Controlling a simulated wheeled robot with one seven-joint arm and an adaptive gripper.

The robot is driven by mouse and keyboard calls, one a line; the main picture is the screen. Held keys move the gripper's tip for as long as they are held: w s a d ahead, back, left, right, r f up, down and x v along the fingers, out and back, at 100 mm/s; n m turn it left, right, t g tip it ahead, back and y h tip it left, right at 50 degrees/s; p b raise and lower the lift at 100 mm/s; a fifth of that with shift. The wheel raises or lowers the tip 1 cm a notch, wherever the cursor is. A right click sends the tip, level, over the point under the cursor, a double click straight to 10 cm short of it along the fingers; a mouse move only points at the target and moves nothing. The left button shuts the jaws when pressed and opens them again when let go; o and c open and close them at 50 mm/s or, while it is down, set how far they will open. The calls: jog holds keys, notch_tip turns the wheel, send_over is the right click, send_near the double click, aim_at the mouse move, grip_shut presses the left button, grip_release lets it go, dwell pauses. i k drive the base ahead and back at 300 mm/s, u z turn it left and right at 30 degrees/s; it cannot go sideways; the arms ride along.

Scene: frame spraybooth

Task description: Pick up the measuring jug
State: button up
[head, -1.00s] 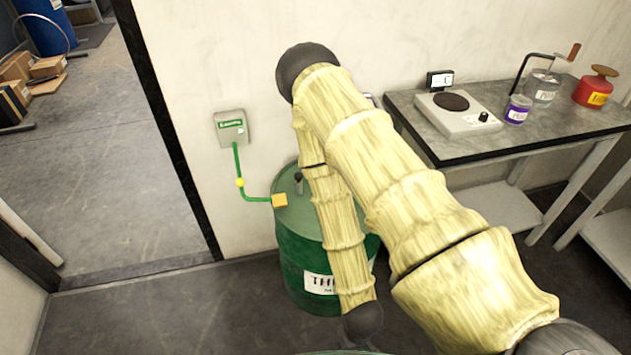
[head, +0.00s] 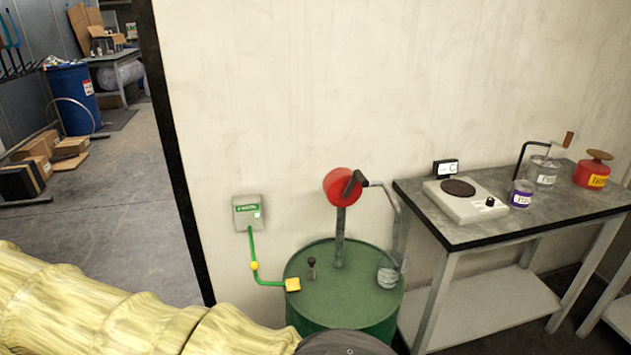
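A small clear vessel, which looks like the measuring jug (head: 388,276), stands on the right part of the green drum's top (head: 345,300). It is below the bent spout of the red-headed hand pump (head: 341,188). Its markings and handle are too small to make out. My arm, in a pale yellow cover, crosses the bottom left and ends in a dark rounded part in front of the drum. My gripper is not in view.
A grey bench (head: 475,232) on the right holds a scale (head: 463,202), a purple-labelled pot (head: 521,194), a clear jar (head: 545,171) and a red can (head: 592,172). A green cable joins a wall box (head: 248,213) to the drum by a yellow clamp (head: 292,284). Open floor shows through the doorway.

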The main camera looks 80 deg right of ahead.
aim_at(390, 262)
jog(key=u, duration=0.55)
jog(key=k, duration=1.5)
jog(key=z, duration=1.7)
